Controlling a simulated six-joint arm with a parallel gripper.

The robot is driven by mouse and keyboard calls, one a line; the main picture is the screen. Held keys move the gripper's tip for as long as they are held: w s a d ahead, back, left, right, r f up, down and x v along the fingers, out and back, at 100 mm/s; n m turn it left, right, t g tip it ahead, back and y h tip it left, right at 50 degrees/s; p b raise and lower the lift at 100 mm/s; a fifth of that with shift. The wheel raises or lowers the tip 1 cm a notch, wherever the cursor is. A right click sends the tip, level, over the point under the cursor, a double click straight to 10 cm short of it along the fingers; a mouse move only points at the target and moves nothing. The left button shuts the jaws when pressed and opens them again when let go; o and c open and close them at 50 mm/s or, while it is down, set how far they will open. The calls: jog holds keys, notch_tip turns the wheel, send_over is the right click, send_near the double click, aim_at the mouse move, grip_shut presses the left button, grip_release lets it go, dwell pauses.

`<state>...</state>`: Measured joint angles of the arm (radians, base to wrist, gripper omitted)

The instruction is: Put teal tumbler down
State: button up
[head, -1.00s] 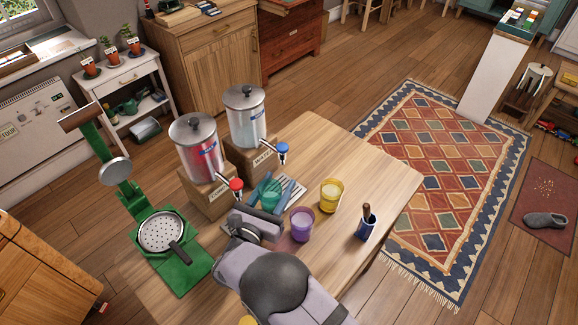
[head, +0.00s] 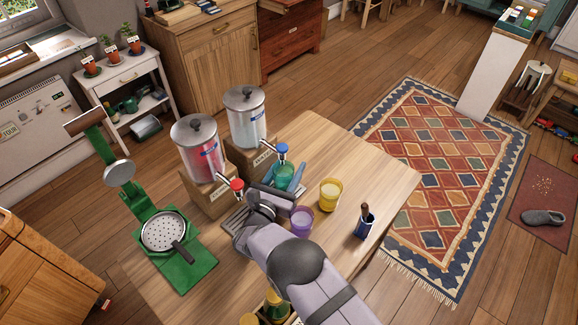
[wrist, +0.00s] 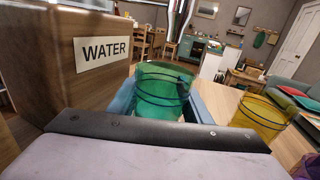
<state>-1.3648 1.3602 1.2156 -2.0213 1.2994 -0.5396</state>
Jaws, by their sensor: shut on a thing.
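The teal tumbler (head: 285,172) is upright between the blue fingers of my gripper (head: 284,178), which is shut on it. It stands just below the blue-handled tap (head: 282,152) of the rear dispenser (head: 247,115). In the wrist view the tumbler (wrist: 161,92) is in the middle, with the metal tap (wrist: 179,15) above its rim and a "WATER" sign (wrist: 104,50) on the wooden stand to the left. My gripper hides the tumbler's base, so I cannot tell whether it touches the drip tray.
The yellow tumbler (head: 331,193) and purple tumbler (head: 301,222) stand to the right and front. A blue holder (head: 365,225) stands farther right. The red-filled dispenser (head: 200,150) with a red tap is to the left. The table's right rear part (head: 370,165) is clear.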

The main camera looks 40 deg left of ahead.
aim_at(279, 185)
jog(key=shift+f, duration=0.15)
jog(key=o, duration=1)
jog(key=shift+s, duration=0.15)
jog(key=b+v, duration=0.1)
jog(key=v, duration=1)
jog(key=shift+s+d+b, duration=0.15)
jog(key=shift+s+b, duration=0.15)
jog(key=shift+r, duration=0.25)
